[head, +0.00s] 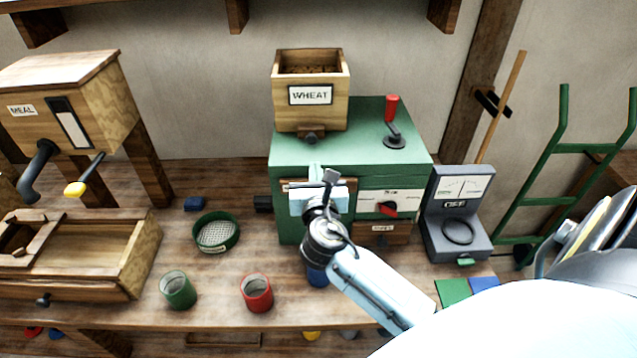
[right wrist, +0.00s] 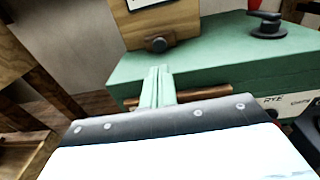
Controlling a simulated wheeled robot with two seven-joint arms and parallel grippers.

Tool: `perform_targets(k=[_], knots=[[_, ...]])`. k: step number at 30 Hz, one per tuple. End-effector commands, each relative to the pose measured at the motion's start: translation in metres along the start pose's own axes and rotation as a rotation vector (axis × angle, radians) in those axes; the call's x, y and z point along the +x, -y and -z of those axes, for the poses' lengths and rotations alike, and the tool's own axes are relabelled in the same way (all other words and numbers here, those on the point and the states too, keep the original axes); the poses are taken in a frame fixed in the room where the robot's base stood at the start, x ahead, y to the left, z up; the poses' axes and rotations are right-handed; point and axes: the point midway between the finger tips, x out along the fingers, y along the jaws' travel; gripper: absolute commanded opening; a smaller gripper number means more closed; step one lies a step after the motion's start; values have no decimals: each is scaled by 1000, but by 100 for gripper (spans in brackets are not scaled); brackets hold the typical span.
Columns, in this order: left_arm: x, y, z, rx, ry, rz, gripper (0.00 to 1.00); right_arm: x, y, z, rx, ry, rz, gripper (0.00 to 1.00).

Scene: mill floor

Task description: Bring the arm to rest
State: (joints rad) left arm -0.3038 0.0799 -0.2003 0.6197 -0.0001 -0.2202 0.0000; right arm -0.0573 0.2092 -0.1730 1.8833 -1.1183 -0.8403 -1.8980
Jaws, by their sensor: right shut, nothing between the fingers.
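My right arm reaches in from the lower right of the head view. Its gripper (head: 316,170) is over the front of the green mill (head: 352,140), near the mill's left front edge. In the right wrist view the two fingers (right wrist: 158,80) lie together, shut and empty, in front of the green mill body (right wrist: 205,70). I cannot tell whether the fingertips touch the mill. The wooden wheat hopper (head: 311,95) stands on the mill, above and behind the gripper. My left gripper is not in view.
A blue cup (head: 318,279) stands under my right wrist, partly hidden. A red cup (head: 256,292), a green cup (head: 178,290) and a round sieve (head: 216,232) stand to the left. A grey scale (head: 457,215) marked OFF stands right of the mill. A wooden meal box (head: 85,95) is far left.

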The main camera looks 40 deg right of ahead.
Motion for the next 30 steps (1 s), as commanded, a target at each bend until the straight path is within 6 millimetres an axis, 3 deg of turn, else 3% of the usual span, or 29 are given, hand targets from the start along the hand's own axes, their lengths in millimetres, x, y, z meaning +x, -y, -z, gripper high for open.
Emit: perform_targets(k=[6,16,19,23,30], knots=[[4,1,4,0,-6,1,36,-33,0,1,1,-1,-1,0],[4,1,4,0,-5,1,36,-42,0,1,8,-4,1,0],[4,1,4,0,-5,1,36,-46,4,7,90,-40,13,0],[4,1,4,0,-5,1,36,-62,18,29,390,-163,74,0],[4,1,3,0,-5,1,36,-124,42,85,1171,-476,377,0]])
